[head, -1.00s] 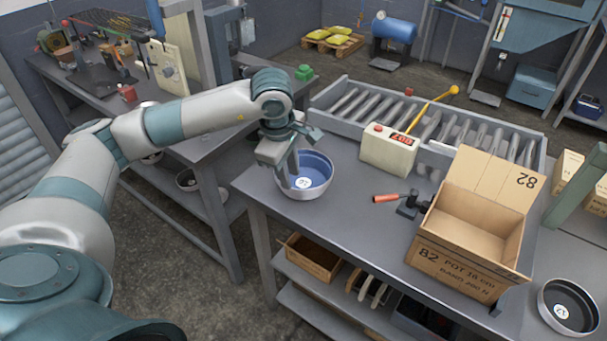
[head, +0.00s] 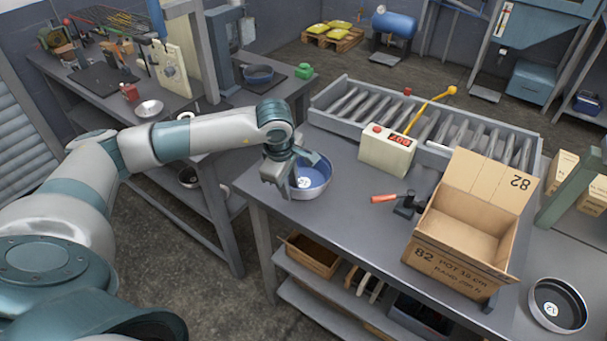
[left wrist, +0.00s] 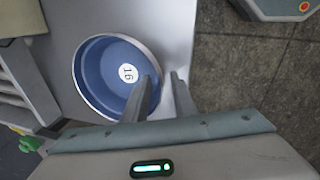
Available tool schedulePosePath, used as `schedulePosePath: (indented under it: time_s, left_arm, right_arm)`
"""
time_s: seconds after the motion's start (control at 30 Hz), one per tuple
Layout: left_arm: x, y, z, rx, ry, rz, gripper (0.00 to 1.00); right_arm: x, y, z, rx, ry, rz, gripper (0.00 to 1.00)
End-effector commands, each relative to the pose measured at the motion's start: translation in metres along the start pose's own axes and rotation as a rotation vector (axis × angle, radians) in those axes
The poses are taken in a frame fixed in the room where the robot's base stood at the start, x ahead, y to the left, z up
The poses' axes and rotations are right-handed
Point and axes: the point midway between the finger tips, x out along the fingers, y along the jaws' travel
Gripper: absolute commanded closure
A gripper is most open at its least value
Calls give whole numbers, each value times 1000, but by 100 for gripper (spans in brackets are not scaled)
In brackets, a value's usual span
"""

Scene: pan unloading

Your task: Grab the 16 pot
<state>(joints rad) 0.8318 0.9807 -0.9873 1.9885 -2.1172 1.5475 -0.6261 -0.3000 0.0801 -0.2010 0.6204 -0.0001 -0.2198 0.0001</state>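The 16 pot (head: 318,174) stands on the grey table near its left corner. It is blue inside with a light metal rim. In the left wrist view the pot (left wrist: 100,75) shows a round white label reading 16. My left gripper (head: 291,190) is at the left part of the pot. In the left wrist view the left gripper (left wrist: 162,77) has its fingers apart, one over the pot's inside and one outside, with the near rim between them. Whether a finger touches the rim cannot be told. My right gripper is not in view.
A display box (head: 386,150) and roller conveyor (head: 430,125) lie behind. An open cardboard box (head: 450,262) marked 82 and a red-handled tool (head: 385,198) are to the right. A black pot (head: 545,318) stands at far right. The table between pot and carton is mostly clear.

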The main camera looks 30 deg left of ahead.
Motion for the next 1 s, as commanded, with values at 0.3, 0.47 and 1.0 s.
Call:
schedulePosePath:
  time_s: [0.3,0.47,1.0]
  left_arm:
    - [20,0,1,1,-1,1,75]
    - [20,0,1,1,-1,1,75]
    - [19,1,1,0,-1,2,100]
  right_arm:
    - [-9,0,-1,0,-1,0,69]
    - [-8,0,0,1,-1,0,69]
    - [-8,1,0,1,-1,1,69]
